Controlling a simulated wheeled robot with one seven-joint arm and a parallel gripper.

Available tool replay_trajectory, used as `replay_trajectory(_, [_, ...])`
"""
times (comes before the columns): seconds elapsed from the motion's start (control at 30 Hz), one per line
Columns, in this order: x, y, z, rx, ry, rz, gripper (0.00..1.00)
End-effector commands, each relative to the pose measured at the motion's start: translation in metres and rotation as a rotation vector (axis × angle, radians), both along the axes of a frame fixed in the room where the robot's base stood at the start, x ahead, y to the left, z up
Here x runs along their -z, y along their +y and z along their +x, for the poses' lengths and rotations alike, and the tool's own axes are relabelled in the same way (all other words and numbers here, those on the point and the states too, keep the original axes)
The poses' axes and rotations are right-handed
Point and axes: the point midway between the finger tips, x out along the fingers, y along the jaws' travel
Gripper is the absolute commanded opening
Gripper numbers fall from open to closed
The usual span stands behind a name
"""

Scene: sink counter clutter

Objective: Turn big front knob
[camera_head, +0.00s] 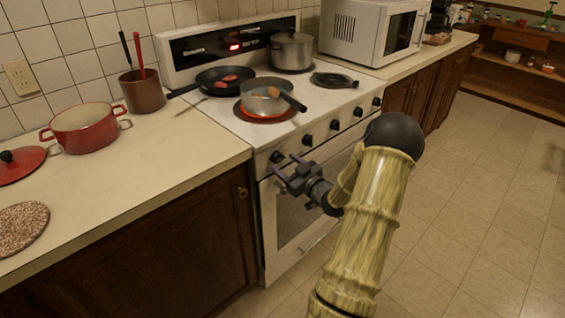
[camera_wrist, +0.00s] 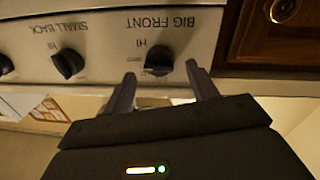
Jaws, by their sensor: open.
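The big front knob (camera_wrist: 159,61) is black and sits under the upside-down label "BIG FRONT" on the white stove panel in the wrist view. In the head view, a knob (camera_head: 277,157) at the left end of the stove's front row is close to my gripper (camera_head: 287,170). In the wrist view my gripper (camera_wrist: 160,84) is open, with its two fingers apart and pointing at the panel. The big front knob shows between and just beyond the fingertips. Contact cannot be told. The small back knob (camera_wrist: 68,64) is to its left in the wrist view.
The white stove (camera_head: 215,112) carries a steel saucepan (camera_head: 262,106) on a red-glowing burner, a black frying pan (camera_head: 222,78) and a steel pot (camera_head: 291,52). A wooden cabinet (camera_head: 170,255) stands left of the stove. The tiled floor (camera_head: 460,200) to the right is clear.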

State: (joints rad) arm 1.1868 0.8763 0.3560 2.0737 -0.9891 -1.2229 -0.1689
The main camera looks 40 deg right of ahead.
Motion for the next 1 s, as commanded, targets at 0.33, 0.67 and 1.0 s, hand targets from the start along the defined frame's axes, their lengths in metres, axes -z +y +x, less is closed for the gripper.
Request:
replay_trajectory(0.33, [0.000, 0.000, 0.024, 0.000, 0.001, 0.000, 0.58])
replay_trajectory(0.67, [0.000, 0.000, 0.024, 0.000, 0.001, 0.000, 0.25])
replay_trajectory(1.0, [-0.001, 0.001, 0.023, -0.003, 0.008, 0.068, 0.15])
